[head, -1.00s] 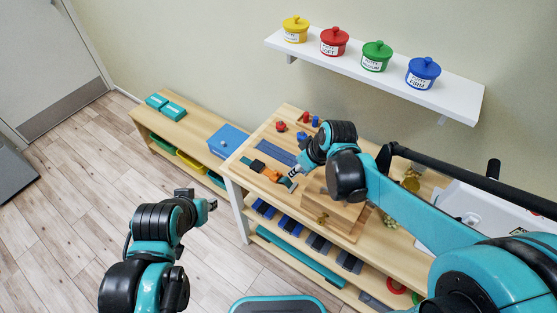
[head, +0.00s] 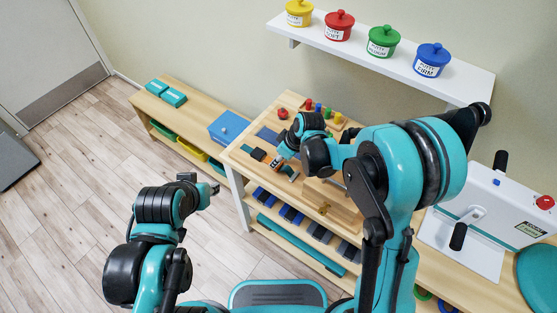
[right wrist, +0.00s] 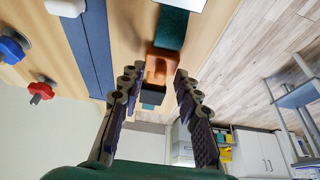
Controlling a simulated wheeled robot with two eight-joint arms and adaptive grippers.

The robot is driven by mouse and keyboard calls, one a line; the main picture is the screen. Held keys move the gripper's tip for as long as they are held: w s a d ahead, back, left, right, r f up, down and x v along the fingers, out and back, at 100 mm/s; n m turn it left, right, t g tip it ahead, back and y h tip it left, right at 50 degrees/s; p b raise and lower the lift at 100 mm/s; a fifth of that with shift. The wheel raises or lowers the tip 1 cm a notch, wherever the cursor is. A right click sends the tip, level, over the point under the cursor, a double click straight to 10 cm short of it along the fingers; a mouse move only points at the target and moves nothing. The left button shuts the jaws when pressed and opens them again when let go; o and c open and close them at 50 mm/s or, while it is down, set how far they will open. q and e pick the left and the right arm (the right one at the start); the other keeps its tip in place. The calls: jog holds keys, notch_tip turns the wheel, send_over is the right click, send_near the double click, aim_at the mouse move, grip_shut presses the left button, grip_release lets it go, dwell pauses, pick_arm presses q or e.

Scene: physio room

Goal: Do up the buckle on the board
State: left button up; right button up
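The wooden board (head: 240,158) lies on the bench top. On it are a black buckle part (head: 258,154) and an orange buckle part on a teal strap, partly covered by my right gripper (head: 276,162) in the head view. In the right wrist view my right gripper (right wrist: 155,92) is open, its fingers on either side of the orange part (right wrist: 160,62). A black piece (right wrist: 152,96) shows at its end and the teal strap (right wrist: 172,28) behind it. I cannot tell whether the fingers touch it. My left gripper (head: 208,187) hangs over the floor, away from the board.
Blue strips (right wrist: 82,45) and coloured knobs lie beside the buckle. A blue box (head: 228,128) stands left of the board and a wooden box (head: 335,205) right of it. A shelf (head: 400,62) with lidded pots hangs above. A white device (head: 485,210) stands far right.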

aim_at(263, 158)
grip_shut()
jog(key=shift+w+a, duration=0.7)
jog(key=shift+a, duration=0.3)
jog(key=shift+w+a, duration=0.65)
jog(key=shift+a, duration=0.3)
jog(key=shift+c, duration=1.2)
grip_release()
jog(key=shift+o, duration=1.2)
jog(key=v, duration=1.2)
jog(key=shift+w+a, duration=0.1)
